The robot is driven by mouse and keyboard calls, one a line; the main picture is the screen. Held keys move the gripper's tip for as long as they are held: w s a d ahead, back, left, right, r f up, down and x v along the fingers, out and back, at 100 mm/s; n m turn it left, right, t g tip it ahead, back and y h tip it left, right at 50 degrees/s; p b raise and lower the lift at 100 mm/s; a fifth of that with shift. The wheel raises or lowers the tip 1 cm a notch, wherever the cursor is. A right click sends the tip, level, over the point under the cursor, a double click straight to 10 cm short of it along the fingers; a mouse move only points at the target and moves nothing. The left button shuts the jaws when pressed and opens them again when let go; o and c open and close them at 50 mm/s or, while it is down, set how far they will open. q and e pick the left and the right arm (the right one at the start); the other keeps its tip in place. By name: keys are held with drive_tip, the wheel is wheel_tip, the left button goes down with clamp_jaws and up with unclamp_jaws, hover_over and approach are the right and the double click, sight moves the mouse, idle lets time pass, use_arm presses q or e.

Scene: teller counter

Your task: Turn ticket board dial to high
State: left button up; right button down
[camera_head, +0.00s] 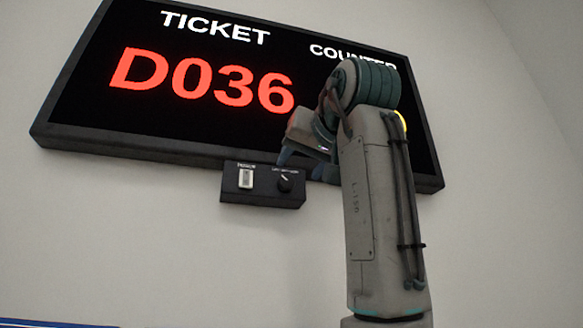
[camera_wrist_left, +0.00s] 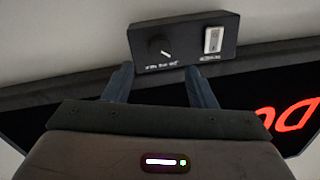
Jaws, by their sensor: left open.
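The ticket board (camera_head: 90,108) hangs on the wall and shows a red D036. A small black control box (camera_head: 262,198) sits under its lower edge, with a white switch (camera_head: 245,179) on the left and a round black dial (camera_head: 285,183) on the right. In the left wrist view the box appears upside down, with the dial (camera_wrist_left: 158,47) and its short white mark pointing to the lower right. My left gripper (camera_head: 304,166) is open just beside the dial, in front of the board's lower edge. Its fingers (camera_wrist_left: 158,72) lie either side of the dial in that view, with nothing between them. Contact cannot be told.
The pale wall (camera_head: 120,220) below and around the box is clear. The board's dark frame (camera_head: 140,146) runs close above the box. A blue edge (camera_head: 50,323) shows at the bottom left. The switch is close to the dial.

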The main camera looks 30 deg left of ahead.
sight(288, 181)
use_arm(q)
drive_tip(key=p+x, duration=0.1)
drive_tip(key=x, duration=0.4)
drive_tip(key=shift+w+a+p, duration=0.15)
drive_tip(key=shift+a+p, duration=0.1)
drive_tip(key=shift+p, duration=0.15)
drive_tip(key=shift+w+a+f, duration=0.1)
drive_tip(key=shift+w+a, duration=0.2)
drive_tip(key=shift+a, duration=0.05)
drive_tip(key=shift+s+d, duration=0.2)
drive_tip(key=shift+d, duration=0.05)
drive_tip(key=shift+a, duration=0.1)
drive_tip(key=c, duration=0.9)
drive_tip(key=shift+c, duration=0.3)
use_arm(e)
drive_tip(key=r, duration=0.2)
drive_tip(key=shift+w+a+r, duration=0.25)
drive_tip(key=shift+w+r, duration=0.15)
